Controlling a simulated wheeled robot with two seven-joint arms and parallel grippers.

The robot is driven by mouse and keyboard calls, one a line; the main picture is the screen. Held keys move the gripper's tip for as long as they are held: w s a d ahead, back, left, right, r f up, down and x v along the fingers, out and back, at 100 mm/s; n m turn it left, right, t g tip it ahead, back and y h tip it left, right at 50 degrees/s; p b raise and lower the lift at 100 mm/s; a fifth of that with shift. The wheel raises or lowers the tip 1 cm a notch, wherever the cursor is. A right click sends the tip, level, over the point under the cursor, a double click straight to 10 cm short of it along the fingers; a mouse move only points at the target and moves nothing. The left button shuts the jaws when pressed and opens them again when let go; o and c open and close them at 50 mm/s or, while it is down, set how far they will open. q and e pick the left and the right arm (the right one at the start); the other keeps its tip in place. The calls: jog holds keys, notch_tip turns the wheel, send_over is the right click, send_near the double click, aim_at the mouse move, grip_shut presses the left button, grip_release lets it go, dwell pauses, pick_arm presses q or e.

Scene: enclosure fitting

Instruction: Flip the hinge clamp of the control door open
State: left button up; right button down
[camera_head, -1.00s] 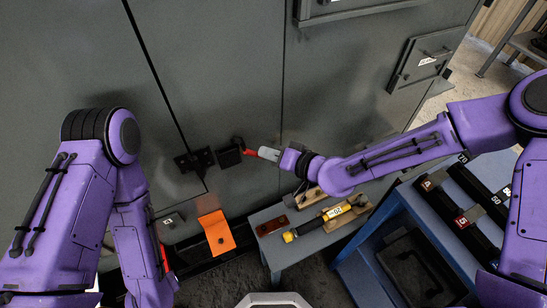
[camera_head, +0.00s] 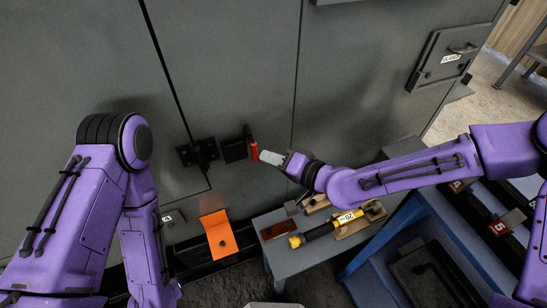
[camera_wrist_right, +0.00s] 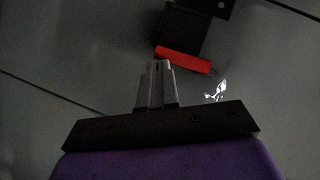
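The hinge clamp is a black block (camera_head: 235,150) with a red handle (camera_head: 254,151), on the grey cabinet door just right of a dark hinge (camera_head: 198,152). In the right wrist view the red handle (camera_wrist_right: 183,60) lies across the black block (camera_wrist_right: 180,28). My right gripper (camera_head: 264,156) is close to the right of the handle. In the wrist view its grey fingertips (camera_wrist_right: 156,66) are together, with the handle ahead and to the right, not between them. Whether they touch it, I cannot tell. My left arm hangs at the left; its gripper is out of view.
An orange sheet (camera_head: 218,233) hangs low on the cabinet. A blue cart (camera_head: 365,280) stands to the right. A latched panel (camera_head: 440,58) is upper right.

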dwell(0.7)
jog(key=v, duration=1)
jog(key=shift+s+d, duration=0.15)
jog(key=shift+d, duration=0.05)
